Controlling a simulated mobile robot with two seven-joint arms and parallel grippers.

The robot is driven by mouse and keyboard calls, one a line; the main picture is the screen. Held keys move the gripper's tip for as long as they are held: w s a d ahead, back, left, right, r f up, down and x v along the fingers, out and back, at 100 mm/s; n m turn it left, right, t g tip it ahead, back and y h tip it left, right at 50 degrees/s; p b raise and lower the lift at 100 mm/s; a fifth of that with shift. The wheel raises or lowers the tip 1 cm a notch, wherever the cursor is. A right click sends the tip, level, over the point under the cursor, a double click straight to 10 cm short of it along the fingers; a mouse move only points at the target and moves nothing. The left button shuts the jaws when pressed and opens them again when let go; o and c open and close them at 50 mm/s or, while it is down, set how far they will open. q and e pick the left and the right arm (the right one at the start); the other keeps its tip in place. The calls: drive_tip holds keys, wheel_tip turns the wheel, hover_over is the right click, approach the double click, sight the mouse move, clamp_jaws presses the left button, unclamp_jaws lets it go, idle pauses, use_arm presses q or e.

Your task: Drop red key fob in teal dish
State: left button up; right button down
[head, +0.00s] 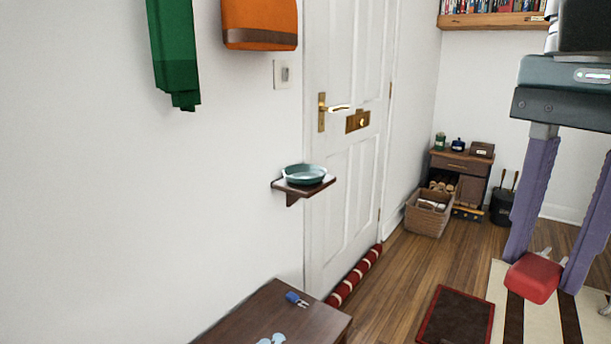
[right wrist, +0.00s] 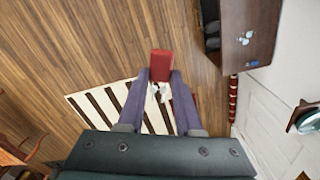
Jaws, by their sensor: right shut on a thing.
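The red key fob (head: 534,278) is held between the purple fingers of my right gripper (head: 538,270), at the right of the head view. In the right wrist view the fob (right wrist: 161,64) sits at the fingertips of my right gripper (right wrist: 160,74), with small metal keys beside it. The teal dish (head: 304,174) stands on a small dark wall shelf (head: 322,186) left of the door, well left of the fob in the head view. In the right wrist view the dish (right wrist: 308,122) is at the right edge. My left gripper is not in view.
A dark bench (head: 275,318) with a blue key fob (head: 296,299) stands below the shelf. A white door (head: 350,190) has a striped draught roll (head: 354,278) along its foot. A basket (head: 428,216) and small cabinet (head: 462,164) stand behind. Open wooden floor lies between.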

drive_tip(key=s+r+n+p, duration=0.2)
drive_tip(key=r+n+p, duration=0.1)
drive_tip(key=r+p, duration=1.3)
drive_tip(key=s+r+n+p, duration=0.3)
drive_tip(key=r+n+p, duration=0.1)
drive_tip(key=r+p, duration=1.3)
drive_tip(key=s+r+n+p, duration=0.2)
drive_tip(key=r+n+p, duration=0.2)
drive_tip(key=r+p, duration=1.3)
wheel_tip(320, 180, up, 5)
drive_tip(key=shift+s+f, duration=0.1)
drive_tip(key=shift+s, duration=0.2)
